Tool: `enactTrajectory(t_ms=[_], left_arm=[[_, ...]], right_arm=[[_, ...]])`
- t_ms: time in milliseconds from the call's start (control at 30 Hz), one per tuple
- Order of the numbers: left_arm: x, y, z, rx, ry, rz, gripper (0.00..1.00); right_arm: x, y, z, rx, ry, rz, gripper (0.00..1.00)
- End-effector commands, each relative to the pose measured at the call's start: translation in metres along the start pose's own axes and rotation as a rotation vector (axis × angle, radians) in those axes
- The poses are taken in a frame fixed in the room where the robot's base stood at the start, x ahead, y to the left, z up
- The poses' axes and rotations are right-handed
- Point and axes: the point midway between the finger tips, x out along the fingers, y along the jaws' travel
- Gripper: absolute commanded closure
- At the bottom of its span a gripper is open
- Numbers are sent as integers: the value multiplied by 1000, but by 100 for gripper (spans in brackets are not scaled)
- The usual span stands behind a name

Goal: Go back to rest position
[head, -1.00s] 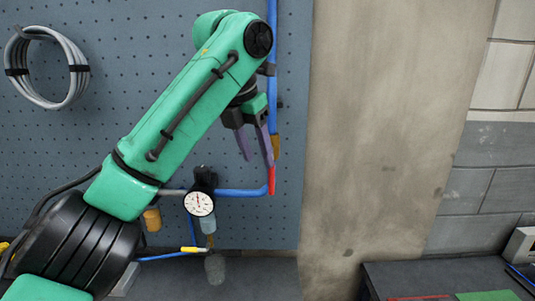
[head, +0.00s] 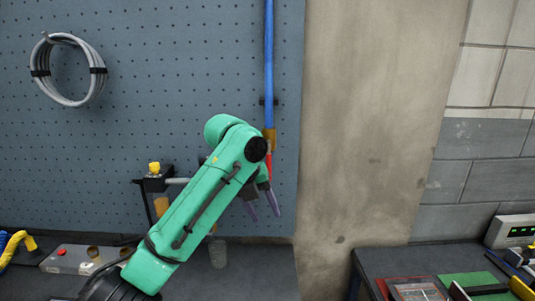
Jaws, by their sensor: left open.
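My left arm is green and comes in from the bottom left in the head view. Its gripper (head: 266,213) has two purple fingers pointing down and spread apart, with nothing between them. It hangs in front of the pegboard's lower right part, just below the blue pipe (head: 269,70) and its red end. The forearm hides part of the fittings behind it. My right gripper is out of the picture.
A grey pegboard (head: 180,75) holds a coiled cable (head: 68,69). A grey box (head: 80,258) and a yellow-and-blue hose (head: 14,246) lie on the left bench. A right bench (head: 395,260) carries red and green flat items. A concrete pillar (head: 380,120) stands between.

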Motion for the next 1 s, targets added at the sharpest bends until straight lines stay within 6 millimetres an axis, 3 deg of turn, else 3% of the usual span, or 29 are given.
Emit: enactTrajectory(t_ms=[167, 300, 433, 600, 700, 1000], left_arm=[[79, 29, -34, -442, 37, -65, 49], [140, 73, -81, -985, 59, -104, 49], [178, 127, -136, -1526, 46, -102, 49], [192, 191, -201, -2081, -38, -75, 49], [190, 219, -230, -2302, -102, -60, 49], [166, 281, -300, -2770, -329, -38, 49]], right_arm=[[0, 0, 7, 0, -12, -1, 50], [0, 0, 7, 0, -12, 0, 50], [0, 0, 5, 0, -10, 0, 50], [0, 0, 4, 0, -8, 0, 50], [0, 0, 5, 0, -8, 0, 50], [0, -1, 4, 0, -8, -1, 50]])
